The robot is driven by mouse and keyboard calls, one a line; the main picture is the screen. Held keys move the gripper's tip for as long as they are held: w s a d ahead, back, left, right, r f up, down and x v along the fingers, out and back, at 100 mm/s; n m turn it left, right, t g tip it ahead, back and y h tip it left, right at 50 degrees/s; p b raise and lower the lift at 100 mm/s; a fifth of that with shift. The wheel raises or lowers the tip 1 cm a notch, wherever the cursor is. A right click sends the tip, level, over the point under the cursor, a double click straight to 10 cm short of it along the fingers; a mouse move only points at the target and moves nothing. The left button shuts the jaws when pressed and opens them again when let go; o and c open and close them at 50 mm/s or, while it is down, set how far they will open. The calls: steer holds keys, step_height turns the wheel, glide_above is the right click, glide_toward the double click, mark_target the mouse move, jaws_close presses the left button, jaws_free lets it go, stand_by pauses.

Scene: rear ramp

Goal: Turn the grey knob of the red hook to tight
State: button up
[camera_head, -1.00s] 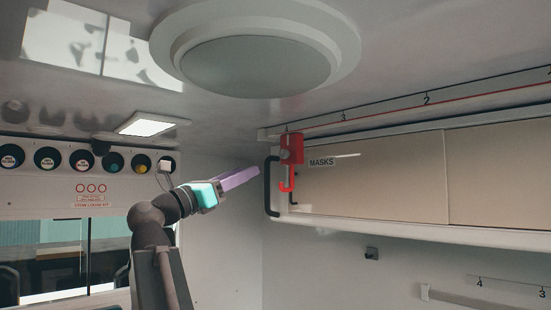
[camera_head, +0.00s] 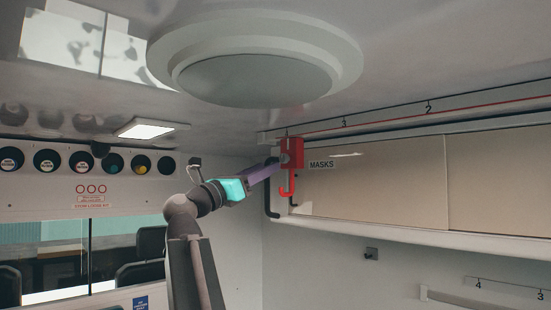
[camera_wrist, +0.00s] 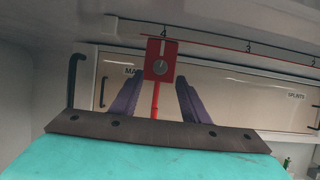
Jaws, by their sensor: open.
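The red hook (camera_head: 291,152) hangs at the ceiling rail, at the left end of the cupboard marked MASKS. Its red block and shank also show in the wrist view (camera_wrist: 168,48). The round grey knob (camera_wrist: 160,67) sits on the block's face, with a pale mark on it. In the head view the knob (camera_head: 285,158) is partly covered by my gripper's tip. My gripper (camera_wrist: 154,90) is open, its two purple fingers spread either side of the hook's shank, below the knob in the picture. I cannot tell whether the fingers touch anything.
The cupboard (camera_head: 375,185) runs right from the hook. A black grab handle (camera_head: 267,190) stands close left of it. A numbered rail (camera_head: 400,111) with a red line runs along the ceiling edge. A large round ceiling fixture (camera_head: 255,65) is above left.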

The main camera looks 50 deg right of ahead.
mark_target(282, 160)
steer(key=shift+p+x, duration=1.1)
steer(key=shift+x, duration=1.9)
